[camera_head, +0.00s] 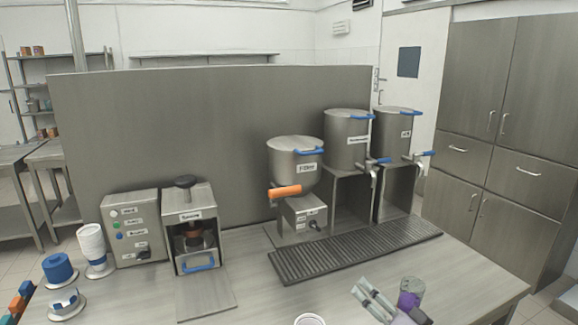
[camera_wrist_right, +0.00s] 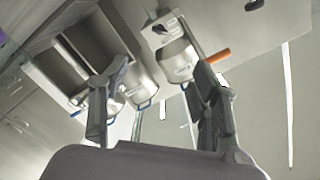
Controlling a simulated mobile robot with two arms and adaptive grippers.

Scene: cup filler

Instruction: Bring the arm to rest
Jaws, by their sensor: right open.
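My right gripper (camera_head: 372,300) is at the lower right of the head view, above the front part of the table (camera_head: 460,280). In the right wrist view its two fingers (camera_wrist_right: 160,95) stand wide apart with nothing between them. The gripper is open and touches nothing that I can see. My left gripper is not in view.
A white cup rim (camera_head: 310,319) shows at the bottom edge. The grated drip tray (camera_head: 350,250), filler hopper (camera_head: 296,160) with orange handle (camera_head: 285,191), and two steel tanks (camera_head: 348,142) stand behind. The sealer (camera_head: 190,220) and stacked cups (camera_head: 92,245) are left.

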